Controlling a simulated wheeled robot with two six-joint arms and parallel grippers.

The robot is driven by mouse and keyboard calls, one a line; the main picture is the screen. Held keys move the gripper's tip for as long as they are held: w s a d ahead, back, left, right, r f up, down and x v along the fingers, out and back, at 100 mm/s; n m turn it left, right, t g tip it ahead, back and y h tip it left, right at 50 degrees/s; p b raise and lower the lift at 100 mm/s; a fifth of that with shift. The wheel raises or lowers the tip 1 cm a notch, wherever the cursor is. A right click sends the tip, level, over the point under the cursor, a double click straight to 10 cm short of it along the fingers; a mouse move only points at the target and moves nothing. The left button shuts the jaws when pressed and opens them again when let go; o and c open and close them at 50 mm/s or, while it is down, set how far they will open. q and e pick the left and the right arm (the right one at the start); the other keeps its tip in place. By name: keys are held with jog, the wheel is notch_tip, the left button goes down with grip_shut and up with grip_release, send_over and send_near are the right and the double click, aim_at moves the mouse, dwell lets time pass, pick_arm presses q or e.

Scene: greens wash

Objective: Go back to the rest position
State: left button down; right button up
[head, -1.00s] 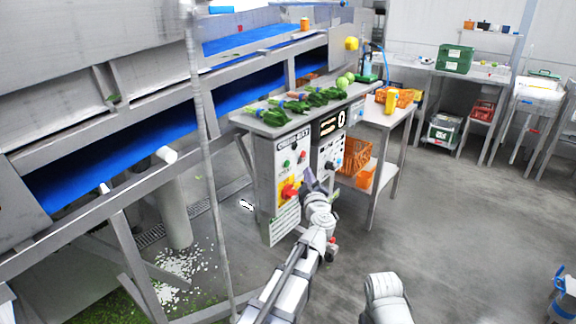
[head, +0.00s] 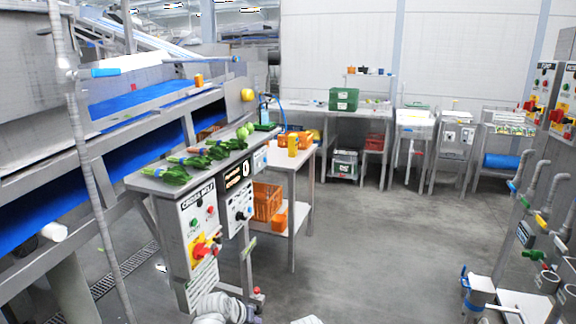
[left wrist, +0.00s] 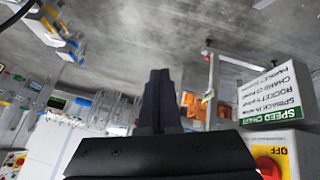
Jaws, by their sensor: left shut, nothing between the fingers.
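My left gripper (left wrist: 160,75) shows in the left wrist view with its two dark fingers together and nothing between them. In the head view a white part of my left arm (head: 218,308) shows at the bottom edge, in front of the cross belt control cabinet (head: 203,222). The wrist view shows the cabinet's speed chart (left wrist: 270,98) and yellow panel (left wrist: 272,155) at the right, apart from the fingers. My right gripper is not in view.
Bunches of greens (head: 186,161) lie on the cabinet top. A side table (head: 300,158) with orange crates (head: 267,200) stands behind it. The grey floor (head: 365,250) is clear in the middle. Pipes and valves (head: 535,215) stand at the right.

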pick_arm(q)
jog(key=s+a+f+g+y, duration=0.2)
jog(key=s+a+g, duration=0.1)
jog(key=s, duration=0.4)
jog(key=s+a+f+g+y, duration=0.2)
jog(key=s+a+g, duration=0.15)
jog(key=s, duration=0.25)
jog(key=s+d+m, duration=0.3)
jog(key=s+d, duration=0.2)
jog(key=d, duration=0.4)
notch_tip(320, 180, up, 18)
jog(key=d+p, duration=0.1)
jog(key=p, duration=1.7)
jog(key=shift+s+r+y+p, duration=0.15)
jog(key=shift+r+y+p, duration=0.1)
jog(key=shift+y+p, duration=0.15)
jog(key=shift+a, duration=0.1)
